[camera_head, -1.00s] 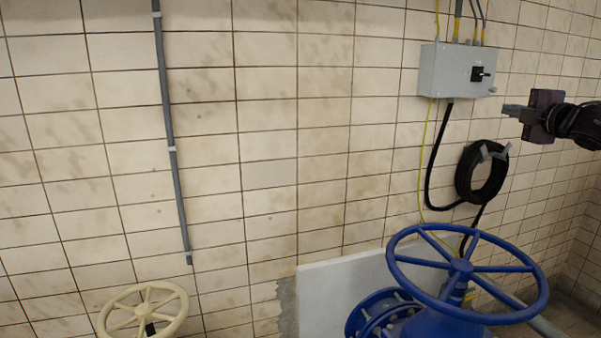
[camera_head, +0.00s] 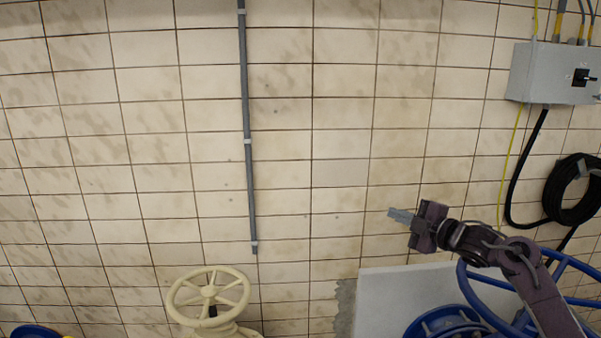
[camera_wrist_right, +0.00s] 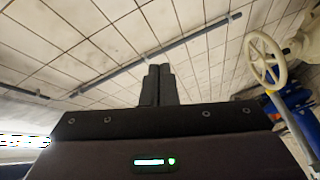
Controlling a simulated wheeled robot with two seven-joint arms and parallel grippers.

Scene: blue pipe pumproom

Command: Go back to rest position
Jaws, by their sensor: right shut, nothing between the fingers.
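My right gripper (camera_head: 400,215) is in front of the tiled wall, right of the picture's middle in the head view. Its arm comes in from the lower right and passes in front of the blue handwheel (camera_head: 466,285). Its fingers point left and are shut with nothing between them. The shut fingers also show in the right wrist view (camera_wrist_right: 157,85), with the tiled wall beyond them. The gripper is apart from the cream handwheel (camera_head: 209,293), which stands to its lower left. My left gripper is not in view.
A grey switch box (camera_head: 545,73) with a black knob is on the wall at upper right. A coil of black cable (camera_head: 573,190) hangs below it. A thin grey pipe (camera_head: 247,130) runs down the wall. A white panel (camera_head: 385,290) stands low. The wall's middle is clear.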

